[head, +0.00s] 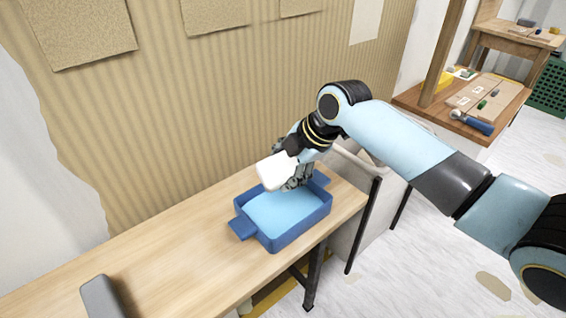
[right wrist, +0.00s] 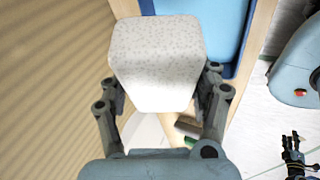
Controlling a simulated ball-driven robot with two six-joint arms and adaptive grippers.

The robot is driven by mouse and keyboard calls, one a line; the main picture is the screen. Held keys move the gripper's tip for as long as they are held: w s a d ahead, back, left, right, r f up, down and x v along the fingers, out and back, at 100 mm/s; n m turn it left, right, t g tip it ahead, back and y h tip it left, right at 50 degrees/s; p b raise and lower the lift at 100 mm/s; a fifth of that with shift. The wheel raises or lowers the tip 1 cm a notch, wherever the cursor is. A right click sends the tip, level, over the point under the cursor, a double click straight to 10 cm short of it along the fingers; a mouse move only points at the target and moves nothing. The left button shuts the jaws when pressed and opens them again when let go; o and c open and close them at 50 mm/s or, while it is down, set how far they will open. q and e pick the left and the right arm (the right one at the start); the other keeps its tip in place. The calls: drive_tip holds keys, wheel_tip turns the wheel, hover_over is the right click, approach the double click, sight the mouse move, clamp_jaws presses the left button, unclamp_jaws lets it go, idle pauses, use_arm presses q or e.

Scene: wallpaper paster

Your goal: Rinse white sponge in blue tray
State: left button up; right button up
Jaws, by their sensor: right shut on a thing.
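The white sponge (head: 277,170) is a pale block with faint speckles. My right gripper (head: 293,177) is shut on it and holds it above the far left part of the blue tray (head: 303,236). The sponge (right wrist: 157,60) fills the middle of the right wrist view, between the two fingers. The tray has a handle at each end and a light blue, water-like surface inside. The sponge looks clear of that surface. Part of the tray also shows behind the sponge in the right wrist view. My left gripper does not show in the head view.
The tray stands near the right end of a wooden table (head: 175,255) against a corrugated wall. A grey upright object (head: 101,297) is at the near left. The table between them is clear. A bench (head: 497,100) with tools stands at the back right.

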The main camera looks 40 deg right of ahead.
wheel_tip(320, 180, down, 7)
drive_tip(key=b, duration=0.5)
drive_tip(key=shift+f+b, duration=0.15)
drive_tip(key=shift+b, duration=0.15)
drive_tip(key=shift+f+b, duration=0.3)
drive_tip(key=shift+f, duration=0.3)
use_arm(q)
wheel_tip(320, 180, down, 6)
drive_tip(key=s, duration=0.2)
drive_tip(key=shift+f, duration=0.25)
use_arm(e)
drive_tip(key=shift+f, duration=0.15)
drive_tip(key=shift+f, duration=1.35)
